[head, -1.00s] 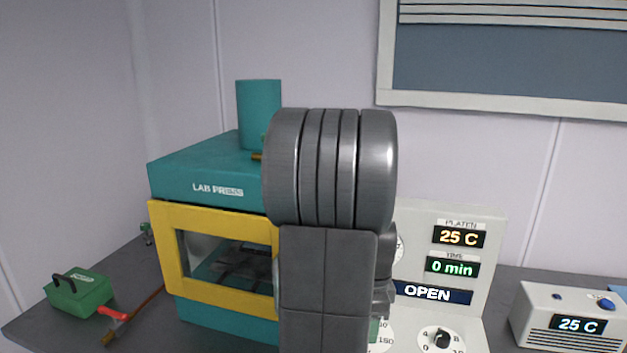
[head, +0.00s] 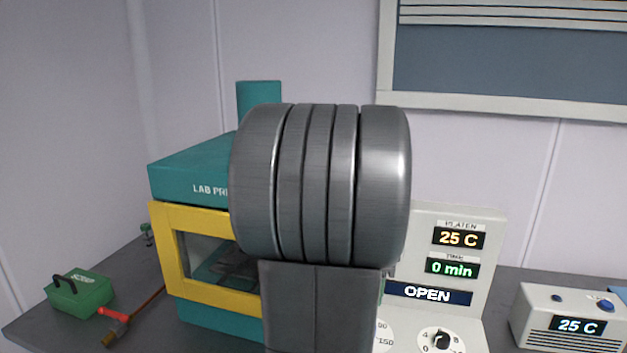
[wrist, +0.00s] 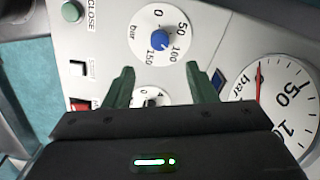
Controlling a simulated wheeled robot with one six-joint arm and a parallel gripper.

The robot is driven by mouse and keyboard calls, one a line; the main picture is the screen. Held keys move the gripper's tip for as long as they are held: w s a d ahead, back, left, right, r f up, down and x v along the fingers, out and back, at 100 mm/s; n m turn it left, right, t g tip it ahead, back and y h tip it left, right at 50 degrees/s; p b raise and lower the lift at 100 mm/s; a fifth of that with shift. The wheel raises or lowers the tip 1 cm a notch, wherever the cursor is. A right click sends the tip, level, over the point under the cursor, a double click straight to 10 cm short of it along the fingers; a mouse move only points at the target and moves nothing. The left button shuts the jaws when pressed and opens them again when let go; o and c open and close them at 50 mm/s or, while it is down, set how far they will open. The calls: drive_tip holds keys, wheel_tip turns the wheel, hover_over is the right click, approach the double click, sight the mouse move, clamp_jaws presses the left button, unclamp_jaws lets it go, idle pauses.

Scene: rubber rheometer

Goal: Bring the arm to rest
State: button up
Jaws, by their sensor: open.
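My gripper (wrist: 158,85) shows in the wrist view with its two dark green fingers spread apart and nothing between them. It faces the light control panel (wrist: 215,50) of the press, with a blue bar knob (wrist: 160,42) and a second, smaller dial (wrist: 150,97) beyond the fingers. Whether the fingers touch the panel cannot be told. In the head view my grey arm fills the middle and hides the gripper, along with part of the press and panel.
A teal lab press (head: 185,170) with a yellow-framed window stands behind my arm. Its panel (head: 480,222) reads 25 C, 0 min and OPEN. A green scrap box (head: 85,298) and a red-handled tool (head: 112,314) lie left. A white 25 C unit (head: 535,305) stands right.

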wheel_tip(320, 180, down, 11)
drive_tip(key=shift+s+r, duration=0.1)
drive_tip(key=shift+n, duration=0.4)
drive_tip(key=n+b, duration=0.1)
drive_tip(key=n, duration=0.3)
drive_tip(key=shift+n, duration=0.3)
drive_tip(key=n+b, duration=0.1)
drive_tip(key=n, duration=0.4)
drive_tip(key=shift+n, duration=0.3)
drive_tip(key=n+b, duration=0.2)
drive_tip(key=n, duration=0.4)
drive_tip(key=n+b, duration=0.1)
drive_tip(key=n, duration=0.3)
drive_tip(key=shift+n, duration=0.3)
drive_tip(key=shift+r, duration=0.2)
